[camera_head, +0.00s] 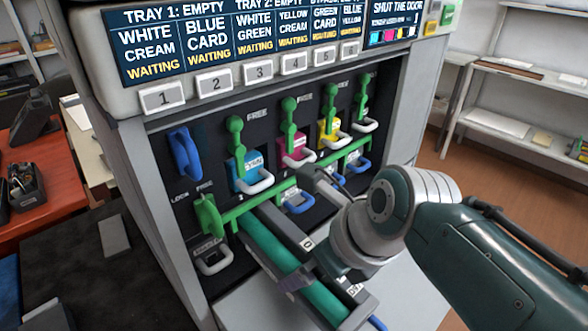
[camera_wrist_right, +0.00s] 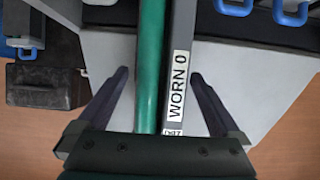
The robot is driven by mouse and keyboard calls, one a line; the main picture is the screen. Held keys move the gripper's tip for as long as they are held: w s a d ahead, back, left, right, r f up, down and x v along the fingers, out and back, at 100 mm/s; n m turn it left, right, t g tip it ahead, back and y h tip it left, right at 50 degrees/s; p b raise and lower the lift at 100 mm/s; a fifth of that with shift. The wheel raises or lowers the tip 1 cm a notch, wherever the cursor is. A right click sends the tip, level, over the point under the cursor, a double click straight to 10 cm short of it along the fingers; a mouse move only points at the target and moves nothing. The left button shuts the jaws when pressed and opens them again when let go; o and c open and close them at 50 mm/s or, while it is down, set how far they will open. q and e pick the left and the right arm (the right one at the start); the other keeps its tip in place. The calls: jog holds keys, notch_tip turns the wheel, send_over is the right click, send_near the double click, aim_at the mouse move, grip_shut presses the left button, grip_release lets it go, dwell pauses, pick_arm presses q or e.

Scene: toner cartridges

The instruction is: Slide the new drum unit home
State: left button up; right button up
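The drum unit, a long green cylinder (camera_head: 280,255) beside a dark grey rail, sticks out of the lower part of the printer front (camera_head: 165,200). Its far end is hidden inside the machine. In the right wrist view, the green cylinder (camera_wrist_right: 150,70) runs up the middle, and its rail carries a white label (camera_wrist_right: 178,85) reading "WORN 0". My right gripper (camera_wrist_right: 157,95) is open, with one finger on each side of the unit and visible gaps to both. In the head view, my right gripper (camera_head: 315,280) is partly hidden by my wrist. My left gripper is not in view.
Cyan (camera_head: 248,172), magenta (camera_head: 295,150) and yellow (camera_head: 328,130) cartridges sit in the slots above, with green levers. A green lever (camera_head: 210,215) stands left of the drum. A pale flat surface (camera_head: 240,308) lies below. A dark box (camera_wrist_right: 45,85) is left in the wrist view.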

aim_at(331, 285)
jog(key=shift+s+f, duration=0.1)
jog(key=shift+s+d+r+p, duration=0.2)
jog(key=shift+s+d+p, duration=0.2)
jog(key=shift+p, duration=0.35)
jog(key=shift+s+d+p, duration=0.4)
jog(key=shift+s+p, duration=0.15)
jog(key=shift+p, duration=0.15)
jog(key=shift+s+d+p, duration=0.4)
jog(key=shift+s+p, duration=0.1)
jog(key=shift+s+d+f, duration=0.1)
jog(key=shift+f, duration=0.1)
jog(key=shift+r, duration=0.1)
jog(key=p+v, duration=0.8)
jog(key=p, duration=0.2)
